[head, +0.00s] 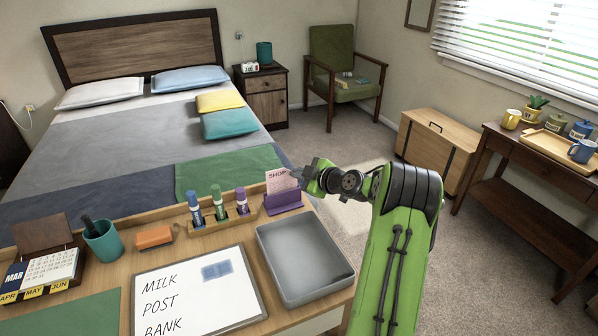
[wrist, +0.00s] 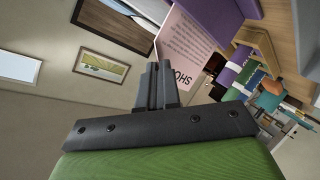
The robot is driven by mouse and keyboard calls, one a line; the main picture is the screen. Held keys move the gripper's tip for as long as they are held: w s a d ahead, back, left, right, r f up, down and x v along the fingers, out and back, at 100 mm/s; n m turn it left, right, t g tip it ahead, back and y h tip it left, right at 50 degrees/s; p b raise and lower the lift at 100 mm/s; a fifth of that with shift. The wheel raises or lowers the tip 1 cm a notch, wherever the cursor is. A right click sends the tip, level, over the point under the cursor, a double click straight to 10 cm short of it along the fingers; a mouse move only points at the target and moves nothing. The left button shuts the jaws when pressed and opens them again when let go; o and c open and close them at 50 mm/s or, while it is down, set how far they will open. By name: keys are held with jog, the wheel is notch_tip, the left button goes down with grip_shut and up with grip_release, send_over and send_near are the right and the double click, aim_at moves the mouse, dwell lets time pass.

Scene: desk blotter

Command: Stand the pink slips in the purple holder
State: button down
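A pink slip (head: 280,181) marked SHOP stands upright in the purple holder (head: 284,201) at the back right of the desk. In the wrist view the printed slip (wrist: 187,45) is upside down and the purple holder (wrist: 208,22) is at the top. My gripper (head: 301,174) is at the slip's upper right edge. Its fingers (wrist: 158,66) are close together and overlap the slip's top edge in the wrist view. I cannot tell whether they touch or pinch the slip. I see no other pink slip.
A wooden rack with several markers (head: 219,207) stands left of the holder. A grey tray (head: 304,262) is in front, beside a whiteboard (head: 196,291). An orange block (head: 154,237) and a teal cup (head: 103,241) are farther left. The space above the desk is free.

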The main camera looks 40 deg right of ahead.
jog(key=c, duration=1.3)
grip_release()
jog(key=shift+o, duration=0.2)
jog(key=shift+s, duration=0.1)
jog(key=p+v, duration=0.2)
jog(key=v, duration=1.3)
jog(key=shift+s+r, duration=0.2)
jog(key=shift+s, duration=0.1)
